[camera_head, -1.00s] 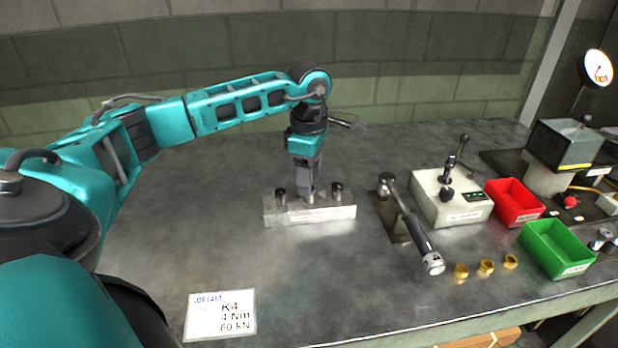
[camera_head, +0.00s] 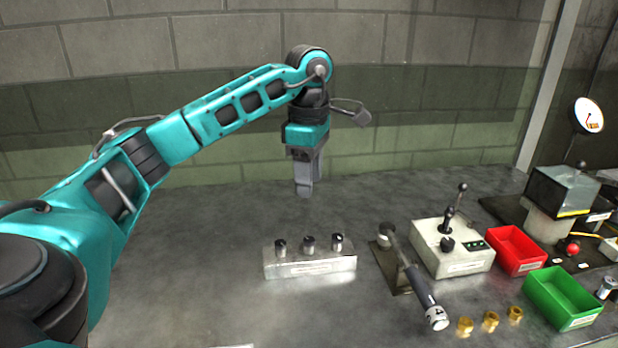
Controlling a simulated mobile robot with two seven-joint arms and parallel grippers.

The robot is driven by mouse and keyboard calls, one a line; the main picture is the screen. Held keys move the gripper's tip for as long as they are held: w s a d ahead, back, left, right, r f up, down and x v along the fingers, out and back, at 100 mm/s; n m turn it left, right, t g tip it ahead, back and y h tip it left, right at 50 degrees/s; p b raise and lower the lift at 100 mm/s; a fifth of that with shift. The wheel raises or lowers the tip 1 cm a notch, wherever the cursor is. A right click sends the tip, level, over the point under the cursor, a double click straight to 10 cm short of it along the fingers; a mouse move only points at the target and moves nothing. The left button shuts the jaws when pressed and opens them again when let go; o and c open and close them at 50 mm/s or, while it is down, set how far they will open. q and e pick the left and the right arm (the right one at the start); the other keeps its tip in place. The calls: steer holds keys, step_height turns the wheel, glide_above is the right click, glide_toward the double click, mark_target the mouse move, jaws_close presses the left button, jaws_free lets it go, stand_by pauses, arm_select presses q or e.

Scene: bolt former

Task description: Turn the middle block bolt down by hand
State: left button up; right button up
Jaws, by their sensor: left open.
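The metal block (camera_head: 310,265) stands on the grey bench, with three dark bolts in a row on its top. The middle bolt (camera_head: 309,243) is upright and fully in view between the left bolt (camera_head: 281,247) and the right bolt (camera_head: 338,242). How deep each bolt sits is hard to tell. My left gripper (camera_head: 304,192) points down, open and empty, above and apart from the middle bolt. My right gripper is not in view.
A torque wrench (camera_head: 412,277) lies on a dark holder right of the block. Further right are a grey control box (camera_head: 452,250), a red bin (camera_head: 516,251), a green bin (camera_head: 562,298) and three brass pieces (camera_head: 490,321). The bench left of the block is clear.

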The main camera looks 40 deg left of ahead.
arm_select(q)
steer(key=n+g+h+b, duration=0.3)
steer(key=n+h+b, duration=0.15)
steer(key=n, duration=1.95)
glide_above(309, 239)
steer(key=w+a, duration=0.2)
steer(key=a, duration=0.1)
step_height(309, 239, down, 8)
steer(key=f, duration=0.1)
steer(key=d+f, duration=0.1)
steer(key=s+f+y, duration=0.1)
steer(key=shift+s+d+f+b, duration=0.1)
steer(key=shift+d+f+b, duration=0.25)
steer(key=shift+f+b, duration=0.05)
steer(key=shift+s+d+f, duration=0.15)
steer(key=shift+d+f, duration=0.1)
steer(key=shift+f, duration=0.4)
steer(key=shift+c, duration=0.2)
jaws_close()
